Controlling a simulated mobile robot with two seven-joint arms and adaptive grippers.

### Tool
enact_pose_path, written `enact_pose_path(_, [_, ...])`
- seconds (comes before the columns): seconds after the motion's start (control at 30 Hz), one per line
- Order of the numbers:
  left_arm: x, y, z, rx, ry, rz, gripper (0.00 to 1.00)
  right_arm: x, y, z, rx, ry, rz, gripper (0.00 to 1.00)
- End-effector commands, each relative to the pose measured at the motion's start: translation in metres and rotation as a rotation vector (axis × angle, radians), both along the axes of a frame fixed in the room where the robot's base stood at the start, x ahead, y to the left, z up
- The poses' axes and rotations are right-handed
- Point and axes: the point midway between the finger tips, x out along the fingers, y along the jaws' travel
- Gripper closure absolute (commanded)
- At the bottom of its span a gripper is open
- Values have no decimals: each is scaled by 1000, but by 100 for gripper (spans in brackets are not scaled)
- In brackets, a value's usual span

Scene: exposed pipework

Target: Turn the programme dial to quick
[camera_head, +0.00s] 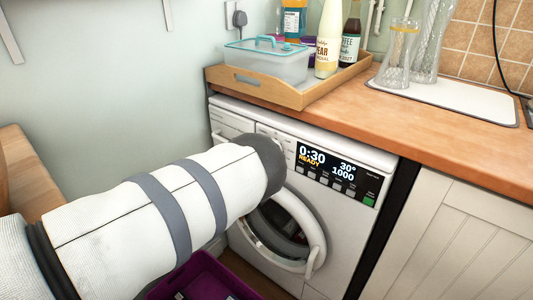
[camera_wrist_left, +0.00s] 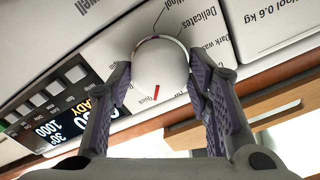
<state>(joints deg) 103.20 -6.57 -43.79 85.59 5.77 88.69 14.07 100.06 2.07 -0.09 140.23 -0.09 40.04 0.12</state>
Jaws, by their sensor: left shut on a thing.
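The programme dial (camera_wrist_left: 160,58) is a round white knob with a red mark on its face, on the washing machine's (camera_head: 350,238) front panel. In the left wrist view the red mark points toward the bottom of the picture. My left gripper (camera_wrist_left: 160,76) is shut on the dial, one finger on each side. In the head view my left arm hides the dial and the fingers. The display (camera_head: 326,168) reads 0:30, READY, 30° and 1000. My right gripper is not in view.
A wooden tray (camera_head: 270,93) with a clear lidded box (camera_head: 266,62) and bottles stands on the worktop (camera_head: 440,130) above the machine. The round door (camera_head: 318,245) is below the panel. A purple crate (camera_head: 205,277) sits on the floor in front.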

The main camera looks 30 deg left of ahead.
Motion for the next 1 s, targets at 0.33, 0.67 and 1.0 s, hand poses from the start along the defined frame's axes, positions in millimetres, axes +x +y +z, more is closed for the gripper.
enact_pose_path(0.33, [0,0,0,-1,0,0,34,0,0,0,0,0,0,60])
enact_pose_path(0.67, [-51,5,-1,-1,5,5,34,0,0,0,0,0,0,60])
enact_pose_path(1.0, [-117,9,-1,-1,2,1,34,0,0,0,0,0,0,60])
